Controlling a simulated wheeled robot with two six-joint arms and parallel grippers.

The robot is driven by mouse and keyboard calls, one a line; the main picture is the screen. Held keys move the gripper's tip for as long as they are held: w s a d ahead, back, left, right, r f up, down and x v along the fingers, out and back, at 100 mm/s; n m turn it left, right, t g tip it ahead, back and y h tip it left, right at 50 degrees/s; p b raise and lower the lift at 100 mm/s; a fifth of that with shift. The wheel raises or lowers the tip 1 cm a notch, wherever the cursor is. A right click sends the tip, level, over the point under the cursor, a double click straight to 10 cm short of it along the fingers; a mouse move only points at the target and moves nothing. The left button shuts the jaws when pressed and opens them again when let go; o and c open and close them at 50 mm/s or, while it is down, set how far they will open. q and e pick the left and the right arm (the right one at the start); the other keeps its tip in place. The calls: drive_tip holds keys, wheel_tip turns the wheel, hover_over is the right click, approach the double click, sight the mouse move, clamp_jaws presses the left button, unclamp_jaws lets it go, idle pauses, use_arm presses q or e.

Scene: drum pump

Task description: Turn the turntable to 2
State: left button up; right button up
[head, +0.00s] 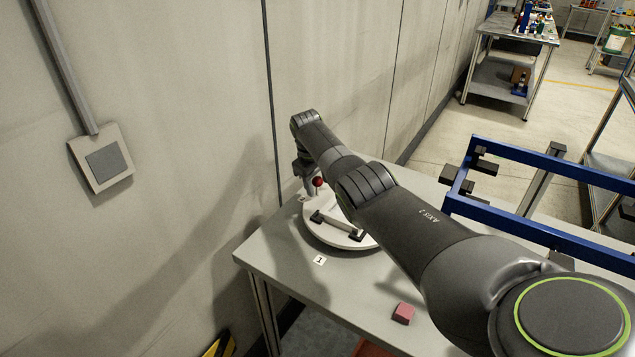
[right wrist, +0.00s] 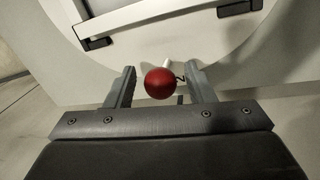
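The turntable (head: 340,238) is a white round disc on the grey table, with a dark-ended bar handle or frame (head: 338,226) on top. A red ball knob (head: 318,182) stands at its far left edge. A label "1" (head: 319,260) lies on the table in front of the disc. My right gripper (head: 308,186) is at the knob, partly hidden by its own arm. In the right wrist view, the red ball (right wrist: 160,82) sits between the two spread fingers (right wrist: 160,76), with a gap on each side. A label "2" (right wrist: 180,78) shows partly behind the ball. My left gripper is not in view.
A wall (head: 190,150) runs close along the table's left side. A pink block (head: 403,313) lies near the table's front edge. A blue frame (head: 520,212) stands at the right of the table. The table (head: 285,250) is bare left of the disc.

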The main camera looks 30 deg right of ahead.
drive_tip(key=shift+a+r, duration=0.1)
drive_tip(key=shift+r, duration=0.55)
drive_tip(key=a+r+b, duration=0.1)
drive_tip(key=a+r, duration=0.2)
drive_tip(key=r, duration=1.2)
drive_tip(key=shift+s+r, duration=0.4)
drive_tip(key=shift+s, duration=0.05)
